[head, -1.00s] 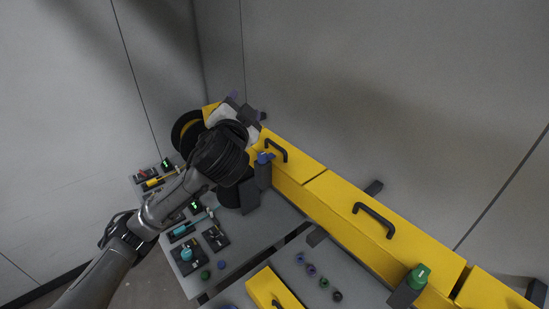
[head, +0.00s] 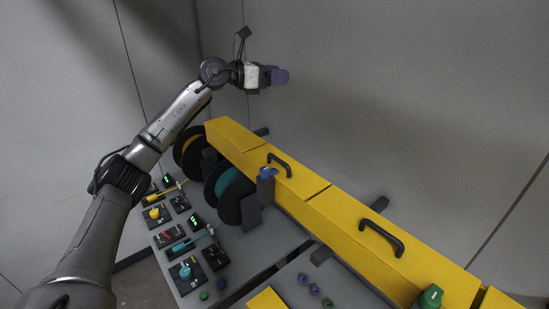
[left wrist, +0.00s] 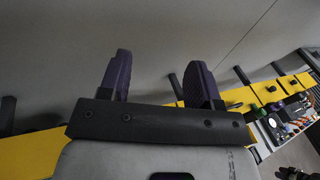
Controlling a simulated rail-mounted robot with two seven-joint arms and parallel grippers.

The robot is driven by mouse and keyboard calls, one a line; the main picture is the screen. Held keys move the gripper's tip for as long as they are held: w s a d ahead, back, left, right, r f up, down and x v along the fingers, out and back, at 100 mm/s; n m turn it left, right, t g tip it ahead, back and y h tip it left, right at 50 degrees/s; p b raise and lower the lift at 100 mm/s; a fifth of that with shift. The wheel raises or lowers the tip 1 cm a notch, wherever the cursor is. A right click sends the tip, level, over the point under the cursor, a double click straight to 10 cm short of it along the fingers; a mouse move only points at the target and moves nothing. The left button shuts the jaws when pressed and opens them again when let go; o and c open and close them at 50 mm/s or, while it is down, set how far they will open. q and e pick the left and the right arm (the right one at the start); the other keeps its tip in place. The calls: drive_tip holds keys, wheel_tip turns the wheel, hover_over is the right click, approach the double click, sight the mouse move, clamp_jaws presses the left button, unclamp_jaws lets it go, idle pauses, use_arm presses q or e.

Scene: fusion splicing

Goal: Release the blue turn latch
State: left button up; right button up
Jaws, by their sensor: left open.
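The blue turn latch (head: 267,172) sits on a dark bracket at the near side of the long yellow cover (head: 325,202), close to a black handle. My left gripper (head: 282,76) is up and well clear of the latch, above and beyond the far end of the cover against the grey wall. It touches nothing. In the left wrist view its two purple fingers (left wrist: 160,80) stand wide apart with nothing between them. The latch is too unclear to pick out in that view.
A green knob (head: 431,296) sits lower right on the cover. Black handles (head: 382,238) stick up from it. Reels (head: 228,186) stand beside the cover. A grey table (head: 255,245) holds several small switch modules at lower left. The air above the cover is free.

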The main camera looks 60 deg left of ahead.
use_arm(q)
wheel_tip(320, 180, down, 10)
drive_tip(key=s+a+m+g+y, duration=0.1)
drive_tip(key=s+a+m+g, duration=0.15)
drive_tip(key=g, duration=0.45)
drive_tip(key=m+g, duration=0.3)
drive_tip(key=g, duration=0.3)
approach(264, 169)
drive_tip(key=shift+y, duration=0.4)
drive_tip(key=x, duration=0.5)
drive_tip(key=p+x, duration=0.1)
drive_tip(key=x, duration=0.1)
drive_tip(key=shift+d+f, duration=0.1)
drive_tip(key=shift+d, duration=0.3)
drive_tip(key=shift+x, duration=1.1)
drive_tip(key=shift+c, duration=0.4)
drive_tip(key=c, duration=0.9)
drive_tip(key=shift+o, duration=0.2)
